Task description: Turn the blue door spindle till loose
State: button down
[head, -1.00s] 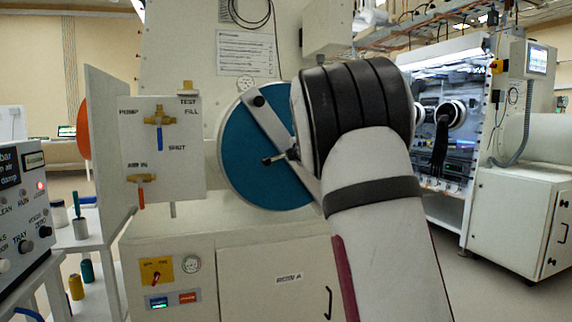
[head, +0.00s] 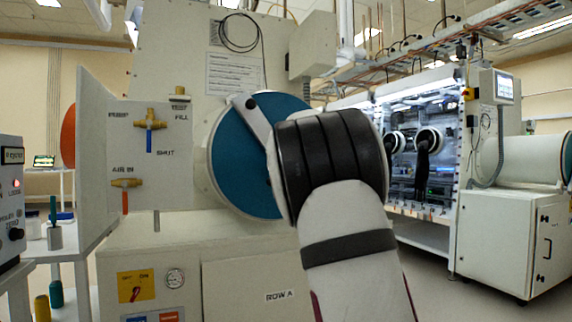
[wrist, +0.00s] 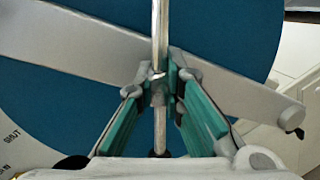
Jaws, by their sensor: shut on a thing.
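The blue round door (head: 238,160) is on the cabinet front, with a pale grey bar (head: 256,122) lying slantwise across it. In the wrist view the blue door (wrist: 75,95) fills the background and the bar (wrist: 90,45) crosses it. A thin metal spindle rod (wrist: 160,30) stands upright in the picture in front of the bar. My gripper (wrist: 160,88), with green-sided fingers, is shut on this rod around its middle. In the head view my arm hides the gripper and the spindle.
A valve panel (head: 135,180) with brass valves stands out left of the door, beside an edge-on white plate. A side table (head: 75,240) with small bottles is at the left. At the right is another lit glovebox (head: 420,130), with open floor before it.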

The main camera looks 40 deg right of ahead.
jog(key=shift+f+n, duration=0.15)
jog(key=shift+n, duration=0.15)
jog(key=c, duration=1.7)
grip_release()
jog(key=shift+o, duration=0.2)
jog(key=shift+s+a, duration=0.1)
jog(key=v, duration=1.1)
jog(key=shift+s+a, duration=0.15)
jog(key=shift+s, duration=0.1)
jog(key=shift+s, duration=0.1)
